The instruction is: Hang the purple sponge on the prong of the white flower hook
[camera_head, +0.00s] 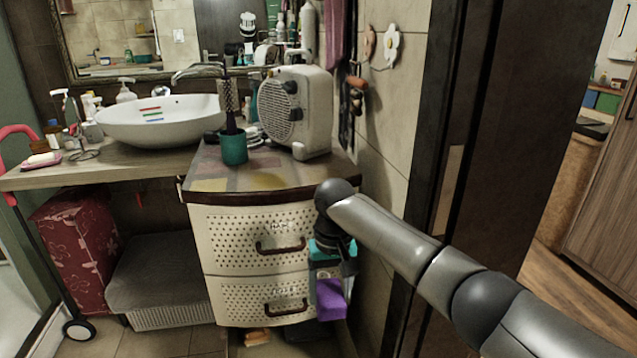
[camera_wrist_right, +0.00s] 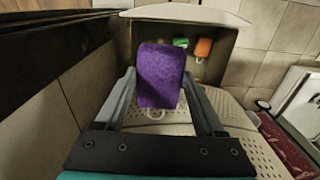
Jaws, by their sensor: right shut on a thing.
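The purple sponge (camera_head: 331,301) hangs low beside the right side of the white cabinet, below my right gripper (camera_head: 332,274). In the right wrist view, the purple sponge (camera_wrist_right: 160,74) sits between the two fingers of my right gripper (camera_wrist_right: 158,82), which is shut on it. A pale loop (camera_wrist_right: 154,113) shows at the sponge's near end. The white flower hook (camera_head: 391,46) is on the tiled wall, high at the upper right, well above the gripper. Its prong is too small to make out. My left gripper is out of view.
A white cabinet (camera_head: 262,240) carries a heater (camera_head: 295,112) and a green cup with a brush (camera_head: 233,148). Other items hang left of the hook. A dark door frame (camera_head: 445,120) stands to the right.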

